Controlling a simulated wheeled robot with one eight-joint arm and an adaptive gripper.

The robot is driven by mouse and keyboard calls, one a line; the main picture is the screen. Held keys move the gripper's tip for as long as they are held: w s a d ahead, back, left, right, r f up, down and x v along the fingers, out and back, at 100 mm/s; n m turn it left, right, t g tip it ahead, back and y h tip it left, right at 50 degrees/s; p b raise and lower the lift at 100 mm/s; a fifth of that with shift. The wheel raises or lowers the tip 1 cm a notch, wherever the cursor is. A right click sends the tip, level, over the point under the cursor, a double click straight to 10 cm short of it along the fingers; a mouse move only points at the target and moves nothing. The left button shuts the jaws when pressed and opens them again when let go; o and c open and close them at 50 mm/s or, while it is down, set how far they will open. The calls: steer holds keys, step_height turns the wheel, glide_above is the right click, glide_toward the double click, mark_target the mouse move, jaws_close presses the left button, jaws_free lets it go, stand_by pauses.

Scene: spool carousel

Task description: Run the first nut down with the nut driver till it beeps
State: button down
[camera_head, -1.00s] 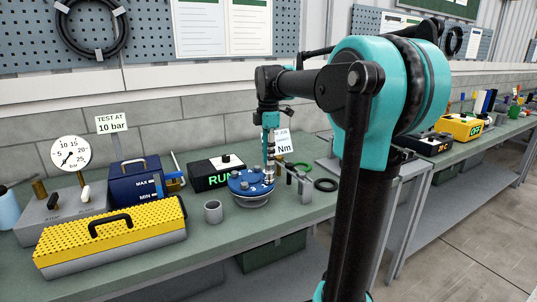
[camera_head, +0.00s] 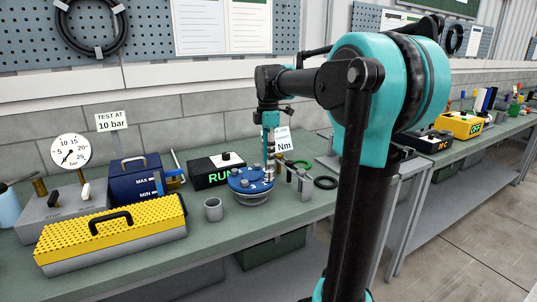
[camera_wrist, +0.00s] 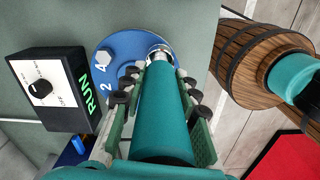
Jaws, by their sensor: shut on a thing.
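My gripper (camera_wrist: 158,98) is shut on the teal nut driver (camera_wrist: 164,115), its fingers on both sides of the handle. The driver points down at the blue round carousel (camera_wrist: 112,45). Its bright metal end (camera_wrist: 160,53) meets the disc near the rim; the nut under it is hidden.
A black box (camera_head: 211,172) with a knob and green RUN lettering stands left of the carousel. A grey cup (camera_head: 213,210) is in front. A yellow-lidded case (camera_head: 115,232) lies left.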

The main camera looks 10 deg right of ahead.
steer(key=shift+w+r, duration=0.1)
steer(key=shift+r, duration=0.05)
stand_by(0.5)
step_height(320, 180, up, 7)
stand_by(0.9)
